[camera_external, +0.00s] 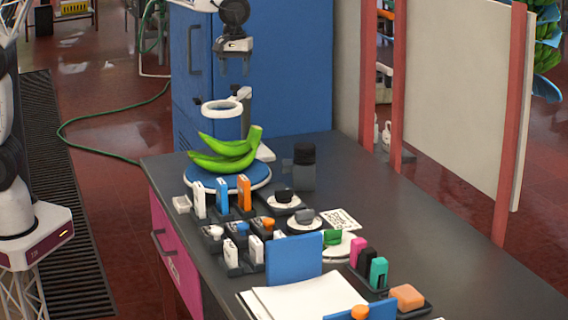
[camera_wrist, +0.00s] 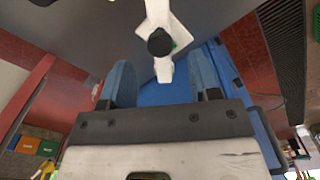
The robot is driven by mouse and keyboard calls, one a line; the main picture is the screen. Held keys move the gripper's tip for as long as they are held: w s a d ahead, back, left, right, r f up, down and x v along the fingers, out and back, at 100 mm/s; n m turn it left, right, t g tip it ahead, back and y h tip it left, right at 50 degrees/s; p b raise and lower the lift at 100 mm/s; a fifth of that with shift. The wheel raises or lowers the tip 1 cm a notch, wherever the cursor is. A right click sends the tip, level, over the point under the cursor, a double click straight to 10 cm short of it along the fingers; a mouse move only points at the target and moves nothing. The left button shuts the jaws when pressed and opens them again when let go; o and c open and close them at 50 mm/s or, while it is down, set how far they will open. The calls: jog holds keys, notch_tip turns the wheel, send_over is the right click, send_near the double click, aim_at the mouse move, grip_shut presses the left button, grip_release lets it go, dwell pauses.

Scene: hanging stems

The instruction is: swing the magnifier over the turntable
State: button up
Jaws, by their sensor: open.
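The magnifier (camera_external: 221,108) is a white ring on a white arm and stand, at the back of the dark table. A dark knob sits on its arm. In the external view the ring appears above the back left of the blue turntable (camera_external: 252,184); whether it lies directly over it I cannot tell. Green bananas (camera_external: 229,152) lie on the turntable. My gripper (camera_external: 233,70) is open and empty, pointing down above the magnifier's arm. In the wrist view the white magnifier arm and its black knob (camera_wrist: 160,42) show between and beyond my two fingers (camera_wrist: 160,78).
A blue cabinet (camera_external: 285,65) stands close behind the table. A dark jar (camera_external: 304,168) stands right of the turntable. Several small boxes, dishes and stamps crowd the table in front of it. The table's right side (camera_external: 440,235) is clear.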

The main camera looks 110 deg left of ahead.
jog(key=shift+r, duration=1.95)
jog(key=shift+d, duration=0.1)
jog(key=shift+s+d+r, duration=0.1)
jog(key=shift+d, duration=0.15)
jog(key=s+d+r+m+t, duration=0.1)
jog(key=s+d+m, duration=0.4)
jog(key=s+d, duration=0.5)
jog(key=s+d+m, duration=0.5)
jog(key=d, duration=0.8)
jog(key=s+d+f+m, duration=0.3)
jog(key=s+d, duration=0.1)
jog(key=s, duration=0.3)
jog(key=s+d+f+m+t, duration=0.1)
jog(key=s+d+m, duration=0.3)
jog(key=s, duration=0.4)
jog(key=s+d+f+m, duration=0.3)
jog(key=s+d+f, duration=0.1)
jog(key=s+d, duration=0.2)
jog(key=shift+s+f+t, duration=0.3)
jog(key=shift+s, duration=0.55)
